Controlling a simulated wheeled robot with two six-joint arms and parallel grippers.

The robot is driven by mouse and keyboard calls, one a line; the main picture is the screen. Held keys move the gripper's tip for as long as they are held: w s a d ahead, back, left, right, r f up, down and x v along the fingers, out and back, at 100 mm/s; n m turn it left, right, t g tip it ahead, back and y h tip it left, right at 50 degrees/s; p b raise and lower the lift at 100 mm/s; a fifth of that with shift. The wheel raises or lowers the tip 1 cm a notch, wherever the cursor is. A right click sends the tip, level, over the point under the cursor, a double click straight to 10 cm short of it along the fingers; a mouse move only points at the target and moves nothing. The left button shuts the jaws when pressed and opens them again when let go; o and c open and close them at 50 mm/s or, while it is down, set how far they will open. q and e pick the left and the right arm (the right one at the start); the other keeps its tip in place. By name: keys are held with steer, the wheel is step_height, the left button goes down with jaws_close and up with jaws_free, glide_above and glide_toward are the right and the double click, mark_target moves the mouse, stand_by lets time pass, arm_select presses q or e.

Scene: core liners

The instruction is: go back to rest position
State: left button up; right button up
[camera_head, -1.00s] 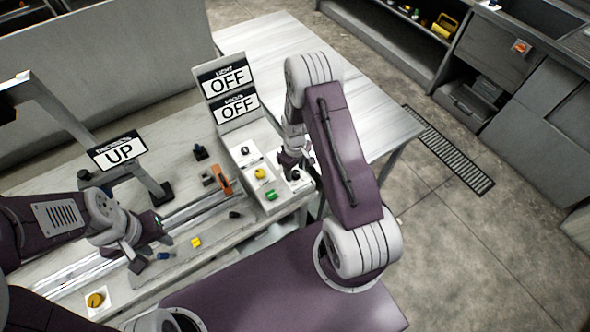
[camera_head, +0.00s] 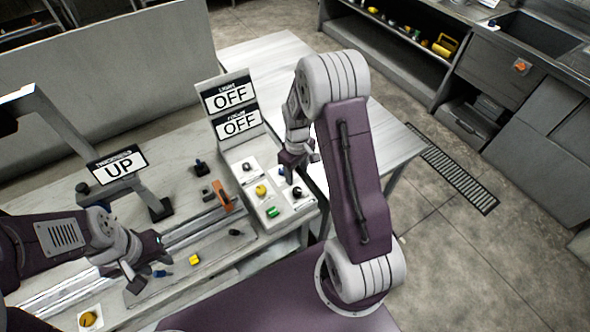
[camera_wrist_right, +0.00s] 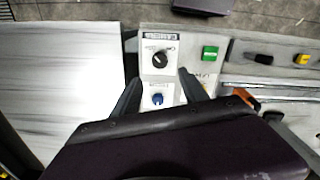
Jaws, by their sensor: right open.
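My right gripper (camera_head: 300,172) is open and empty above the sloped control panel, on the panel's far right side. In the right wrist view its spread fingers (camera_wrist_right: 160,88) frame a white plate with a black knob (camera_wrist_right: 160,59) and a blue knob (camera_wrist_right: 157,99). A green button (camera_wrist_right: 210,53) lies to the right of them. My left gripper (camera_head: 152,272) is over the rails at the lower left, its fingers apart.
Signs read light OFF (camera_head: 230,95), focus OFF (camera_head: 239,123) and UP (camera_head: 118,165). The panel also bears a yellow knob (camera_head: 261,190) and a green button (camera_head: 272,212). An orange piece (camera_head: 222,197) stands by the rails. A pale table (camera_head: 395,125) behind has a bare top.

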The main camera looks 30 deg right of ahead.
steer(key=s+a+r+n+t+b, duration=0.1)
steer(key=s+a+r+t+b, duration=0.15)
steer(key=a+r, duration=0.3)
steer(key=s+a+m+g, duration=0.1)
steer(key=s+m, duration=0.4)
steer(key=s, duration=0.6)
steer(key=shift+a+b, duration=0.45)
steer(key=shift+w+f, duration=0.15)
steer(key=shift+w, duration=0.05)
steer(key=shift+s, duration=0.1)
